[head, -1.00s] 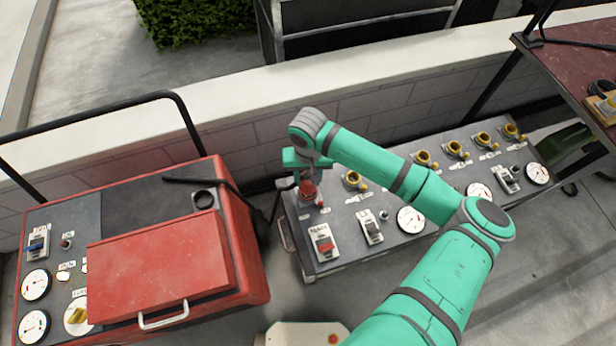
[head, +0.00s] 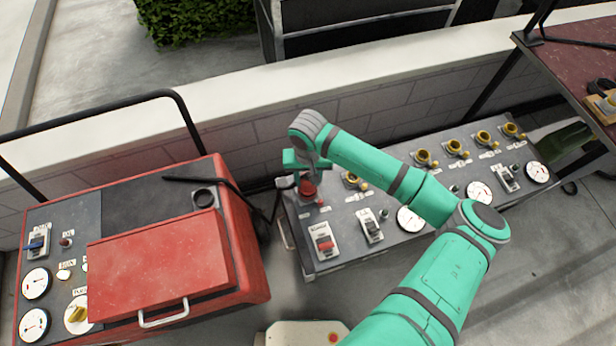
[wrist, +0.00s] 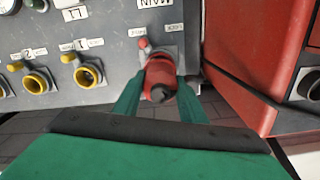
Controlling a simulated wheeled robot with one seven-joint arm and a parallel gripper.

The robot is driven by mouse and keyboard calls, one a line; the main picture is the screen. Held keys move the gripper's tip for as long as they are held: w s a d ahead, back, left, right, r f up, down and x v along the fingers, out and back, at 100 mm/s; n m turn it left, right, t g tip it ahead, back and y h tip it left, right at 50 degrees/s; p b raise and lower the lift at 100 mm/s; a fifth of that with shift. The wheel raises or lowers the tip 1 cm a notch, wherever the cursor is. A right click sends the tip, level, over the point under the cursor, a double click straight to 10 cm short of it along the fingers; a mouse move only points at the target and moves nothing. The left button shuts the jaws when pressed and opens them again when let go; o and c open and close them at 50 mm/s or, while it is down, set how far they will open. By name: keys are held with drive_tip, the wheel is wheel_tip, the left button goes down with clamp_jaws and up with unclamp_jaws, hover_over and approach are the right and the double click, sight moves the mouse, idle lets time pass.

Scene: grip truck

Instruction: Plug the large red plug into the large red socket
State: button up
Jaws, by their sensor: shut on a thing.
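The large red plug (wrist: 159,74) is between the two fingers of my gripper (wrist: 158,98), which is shut on it. Its dark cable end faces the wrist camera. In the head view the red plug (head: 307,189) is at the left end of the grey control panel, below my gripper (head: 306,176). The plug is at the place of the large red socket, which it and the fingers mostly hide. I cannot tell how deep the plug sits. A small red knob (wrist: 143,43) shows beside it, near the "MAIN" label.
The grey panel (head: 345,245) carries a red switch (head: 324,243), a dark switch (head: 371,227), gauges and several yellow sockets (head: 483,138). A red machine (head: 160,265) stands close on the left, with a black cable (head: 232,186) near its round opening. A low wall runs behind.

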drive_tip(key=shift+f, duration=1.05)
drive_tip(key=o, duration=1.7)
drive_tip(key=shift+c, duration=0.2)
drive_tip(key=shift+r, duration=0.1)
drive_tip(key=shift+r, duration=2.4)
drive_tip(key=shift+s, duration=0.15)
